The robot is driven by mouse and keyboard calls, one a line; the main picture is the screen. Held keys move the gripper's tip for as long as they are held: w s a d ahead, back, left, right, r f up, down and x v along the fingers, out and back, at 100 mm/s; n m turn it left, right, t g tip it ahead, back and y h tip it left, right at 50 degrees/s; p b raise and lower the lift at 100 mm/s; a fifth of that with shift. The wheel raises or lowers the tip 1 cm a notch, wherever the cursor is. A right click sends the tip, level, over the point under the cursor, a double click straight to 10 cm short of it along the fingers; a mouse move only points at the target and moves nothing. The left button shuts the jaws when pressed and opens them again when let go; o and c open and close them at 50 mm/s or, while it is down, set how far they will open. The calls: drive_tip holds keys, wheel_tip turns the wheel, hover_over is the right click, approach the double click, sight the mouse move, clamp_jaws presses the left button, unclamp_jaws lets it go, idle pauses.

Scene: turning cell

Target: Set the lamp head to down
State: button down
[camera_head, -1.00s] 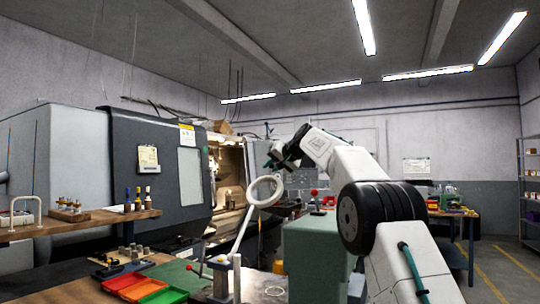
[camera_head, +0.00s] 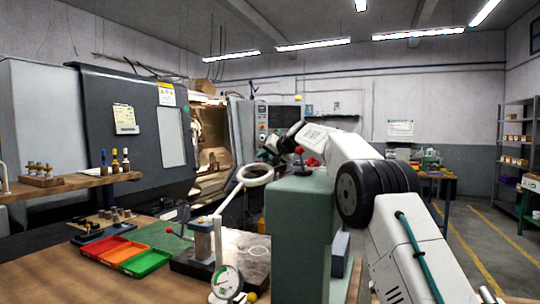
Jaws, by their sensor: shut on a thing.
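The lamp head is a white ring (camera_head: 255,175) on a slim white lamp arm (camera_head: 222,203). The arm rises from a stand on the bench, left of a green cabinet-like block. The ring is tilted, its opening seen as a flattened oval. My gripper (camera_head: 266,157) is at the ring's far upper edge, at the end of my white and black arm. It is shut on the lamp head; the exact contact is small and dark. The fingertips are hard to make out.
The green block (camera_head: 300,230) stands close below my arm. A dial gauge (camera_head: 227,281) and red, orange and green trays (camera_head: 122,252) are on the bench. The lathe (camera_head: 130,150) stands open behind. A shelf (camera_head: 515,150) is at the far right, with free floor before it.

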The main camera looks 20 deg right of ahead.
drive_tip(key=c, duration=1.3)
unclamp_jaws()
drive_tip(key=shift+s, duration=0.1)
